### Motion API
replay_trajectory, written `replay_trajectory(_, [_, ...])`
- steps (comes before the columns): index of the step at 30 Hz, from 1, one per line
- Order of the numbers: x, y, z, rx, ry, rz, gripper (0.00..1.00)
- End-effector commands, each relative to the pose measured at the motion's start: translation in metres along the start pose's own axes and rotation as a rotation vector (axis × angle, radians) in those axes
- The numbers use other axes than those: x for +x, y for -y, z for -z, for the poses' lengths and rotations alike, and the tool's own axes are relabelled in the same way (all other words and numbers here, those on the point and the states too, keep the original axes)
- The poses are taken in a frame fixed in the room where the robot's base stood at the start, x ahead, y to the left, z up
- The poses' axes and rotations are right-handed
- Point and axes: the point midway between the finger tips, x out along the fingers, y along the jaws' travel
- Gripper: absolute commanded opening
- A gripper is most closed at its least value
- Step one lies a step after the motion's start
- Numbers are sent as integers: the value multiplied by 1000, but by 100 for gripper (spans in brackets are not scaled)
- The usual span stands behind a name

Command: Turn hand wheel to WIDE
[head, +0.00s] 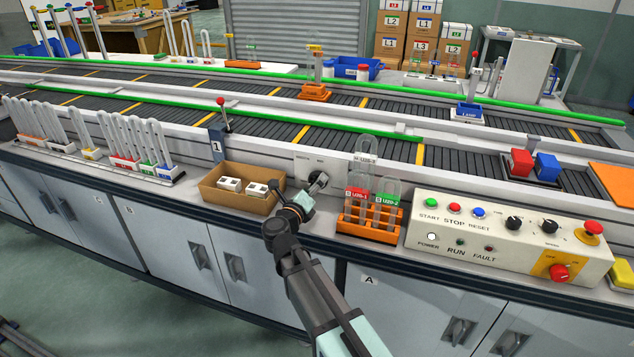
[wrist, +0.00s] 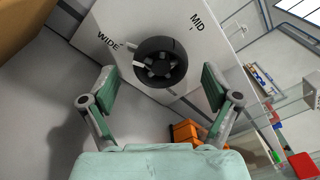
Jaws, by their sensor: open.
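The hand wheel (wrist: 161,62) is a black round knob on a white panel (wrist: 124,22) in the wrist view. The panel carries the printed words WIDE at the left and MID at the upper right. A pale pointer mark on the wheel's left side lies close to the WIDE label. My gripper (wrist: 160,90) is open, its two green-padded fingers on either side below the wheel, apart from it. In the head view the hand wheel (head: 318,180) sits on the panel just beyond my gripper (head: 304,198), which partly overlaps that area.
A cardboard box (head: 225,198) with white parts stands left of the wheel. An orange rack (head: 368,222) with capped glass tubes stands close at the right. The control console (head: 505,240) is farther right. The conveyor (head: 300,125) runs behind.

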Motion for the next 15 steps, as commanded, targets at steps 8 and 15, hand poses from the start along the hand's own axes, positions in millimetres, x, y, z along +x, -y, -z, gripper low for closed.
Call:
replay_trajectory(8, [26, 0, 0, 0, 0, 0, 88])
replay_trajectory(15, [28, 0, 0, 0, 0, 0, 88])
